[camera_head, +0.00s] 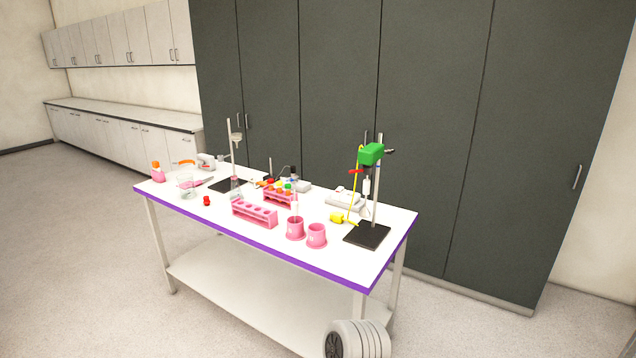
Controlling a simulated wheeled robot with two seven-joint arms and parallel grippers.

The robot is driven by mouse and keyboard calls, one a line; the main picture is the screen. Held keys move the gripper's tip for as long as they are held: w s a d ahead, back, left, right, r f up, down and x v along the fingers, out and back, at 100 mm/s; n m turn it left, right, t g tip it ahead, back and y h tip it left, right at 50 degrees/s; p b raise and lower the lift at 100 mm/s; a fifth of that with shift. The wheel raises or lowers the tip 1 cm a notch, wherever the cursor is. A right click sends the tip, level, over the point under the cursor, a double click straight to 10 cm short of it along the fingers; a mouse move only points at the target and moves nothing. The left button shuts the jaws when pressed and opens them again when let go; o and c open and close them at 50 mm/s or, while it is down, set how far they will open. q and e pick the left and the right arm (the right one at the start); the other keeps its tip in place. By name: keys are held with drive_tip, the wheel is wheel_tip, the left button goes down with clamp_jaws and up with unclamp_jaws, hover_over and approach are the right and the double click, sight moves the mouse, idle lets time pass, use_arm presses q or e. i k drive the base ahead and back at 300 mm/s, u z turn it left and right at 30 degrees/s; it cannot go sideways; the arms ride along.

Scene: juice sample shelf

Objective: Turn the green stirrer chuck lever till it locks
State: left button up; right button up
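The green stirrer (371,154) is a boxy green head mounted high on a metal stand at the right end of the table. The stand rises from a black base plate (367,235). A small red part (355,171) sticks out to the left below the green head; it may be the chuck lever, but it is too small to be sure. A whitish piece (366,187) hangs below the head. I cannot tell whether the chuck is locked. Neither of my grippers is in view.
The white table (215,214) has a purple edge. Pink racks (254,215), pink cups (317,236), a yellow item (337,218) and a second stand (229,150) are on it. Dark cabinets (430,130) stand close behind.

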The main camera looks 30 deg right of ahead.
sight(367, 170)
drive_tip(key=z, duration=0.65)
drive_tip(key=i, duration=0.5)
drive_tip(key=z, duration=0.85)
drive_tip(key=i, duration=0.95)
drive_tip(key=u, duration=0.2)
